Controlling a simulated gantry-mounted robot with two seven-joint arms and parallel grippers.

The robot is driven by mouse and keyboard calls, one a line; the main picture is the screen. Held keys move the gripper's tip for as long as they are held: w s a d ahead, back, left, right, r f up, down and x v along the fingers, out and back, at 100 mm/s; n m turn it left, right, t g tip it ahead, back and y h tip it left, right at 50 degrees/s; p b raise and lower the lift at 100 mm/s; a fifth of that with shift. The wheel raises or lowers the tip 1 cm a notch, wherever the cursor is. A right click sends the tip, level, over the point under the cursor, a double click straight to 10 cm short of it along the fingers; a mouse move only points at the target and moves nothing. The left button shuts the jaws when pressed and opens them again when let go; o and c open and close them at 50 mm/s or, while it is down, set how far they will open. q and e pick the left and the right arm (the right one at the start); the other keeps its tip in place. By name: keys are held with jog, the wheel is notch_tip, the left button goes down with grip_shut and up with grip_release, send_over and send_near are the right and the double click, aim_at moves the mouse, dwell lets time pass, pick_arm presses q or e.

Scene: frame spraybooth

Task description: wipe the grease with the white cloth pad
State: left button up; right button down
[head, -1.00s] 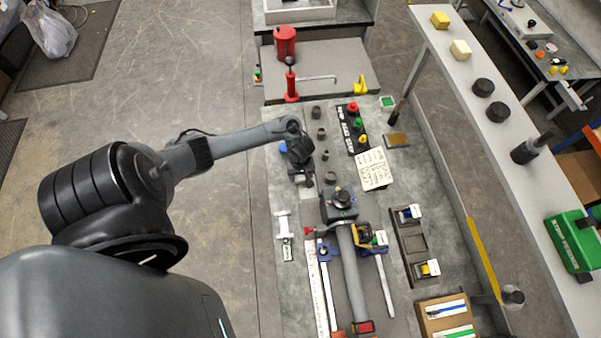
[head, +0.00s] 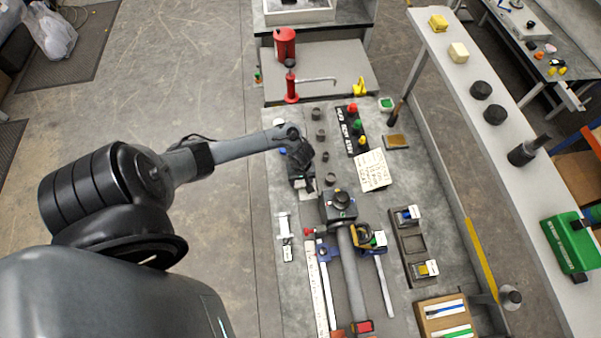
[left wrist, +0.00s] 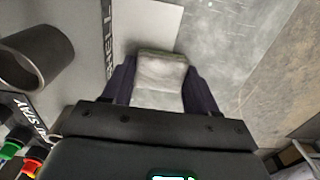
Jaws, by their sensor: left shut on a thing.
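My left gripper (head: 310,188) is over the left part of the grey bench in the head view, with its fingers pointing down. In the left wrist view its dark fingers (left wrist: 162,75) are shut on the white cloth pad (left wrist: 162,72), which sits between them. I cannot tell whether the pad touches the surface. My right gripper is not in view.
A black clamp block (head: 340,205) and a grey tube (head: 352,272) lie just below the gripper. Several dark cups, a button box (head: 353,128) and a written sheet (head: 373,170) are nearby. A red pump (head: 291,85) stands at the back.

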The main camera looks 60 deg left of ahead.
aim_at(303, 196)
pick_arm(q)
jog(key=shift+s+d+r+p, duration=0.1)
jog(key=shift+s+d+p, duration=0.2)
jog(key=shift+d+p, duration=0.55)
jog(key=shift+s+d+p, duration=0.3)
jog(key=shift+d+p, duration=0.45)
jog(key=shift+d, duration=0.1)
jog(key=shift+s+d+p, duration=0.15)
jog(key=shift+d+p, duration=0.25)
jog(key=shift+d, duration=0.2)
jog(key=shift+w+a+f, duration=0.15)
jog(key=shift+w+a, duration=0.05)
jog(key=shift+a, duration=0.4)
jog(key=shift+w+a+f, duration=0.15)
jog(key=shift+a, duration=0.7)
jog(key=shift+a+p, duration=0.1)
jog(key=shift+p, duration=0.2)
jog(key=shift+w+a+r, duration=0.1)
jog(key=shift+w+a, duration=0.2)
jog(key=shift+a, duration=0.35)
jog(key=shift+w+a+r, duration=0.1)
jog(key=shift+w+a, duration=0.15)
jog(key=shift+a, duration=0.35)
